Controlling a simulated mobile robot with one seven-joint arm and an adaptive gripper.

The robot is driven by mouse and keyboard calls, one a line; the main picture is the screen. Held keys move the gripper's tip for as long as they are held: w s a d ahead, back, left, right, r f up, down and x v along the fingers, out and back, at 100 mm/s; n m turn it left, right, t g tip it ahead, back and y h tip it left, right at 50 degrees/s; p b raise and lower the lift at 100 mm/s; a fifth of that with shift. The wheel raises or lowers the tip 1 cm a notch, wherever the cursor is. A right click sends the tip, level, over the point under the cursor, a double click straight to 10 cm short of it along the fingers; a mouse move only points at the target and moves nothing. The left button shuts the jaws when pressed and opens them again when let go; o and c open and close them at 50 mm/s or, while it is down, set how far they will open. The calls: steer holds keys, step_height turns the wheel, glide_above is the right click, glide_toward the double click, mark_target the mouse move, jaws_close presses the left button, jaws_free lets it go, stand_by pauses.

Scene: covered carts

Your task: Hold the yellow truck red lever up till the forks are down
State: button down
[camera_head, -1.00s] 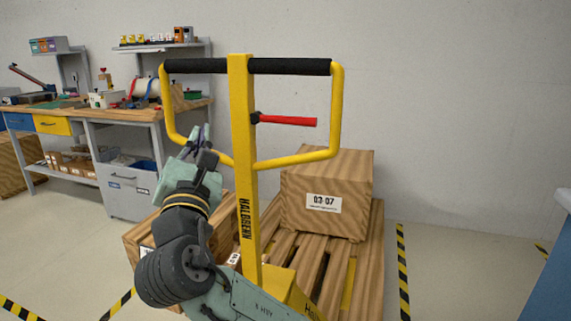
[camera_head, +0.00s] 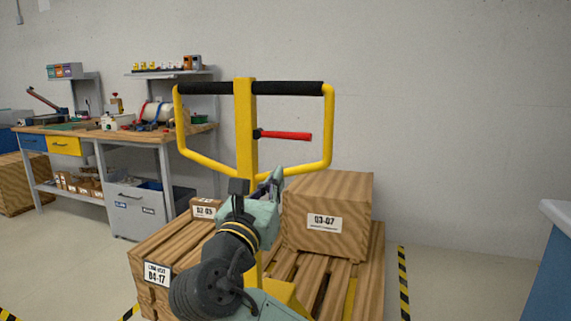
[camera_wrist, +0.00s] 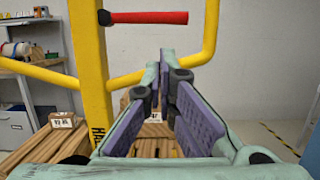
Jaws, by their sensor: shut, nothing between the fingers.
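The yellow truck's handle (camera_head: 245,115) stands upright, a post with a yellow loop and a black grip bar. Its red lever (camera_head: 288,136) points right from the post, inside the loop, roughly level. In the wrist view the red lever (camera_wrist: 150,18) crosses the top, above the fingertips. My gripper (camera_head: 275,178) is shut and empty, below the lever and just right of the post. In the wrist view its purple-padded fingers (camera_wrist: 162,64) point toward the lever without visible contact. The forks are hidden under the pallet, so their height cannot be told.
A wooden pallet (camera_head: 372,270) carries a box labelled 03-07 (camera_head: 335,190), with more crates (camera_head: 160,245) at its left. The loop's lower bar (camera_head: 305,168) runs near my fingers. A workbench (camera_head: 155,137) stands at the left. A blue cabinet (camera_head: 548,265) is at the right edge.

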mark_target(287, 136)
steer(key=p+x, duration=0.2)
steer(key=x, duration=0.7)
steer(key=shift+w+d, duration=0.15)
steer(key=shift+w, duration=0.15)
steer(key=shift+r, duration=0.2)
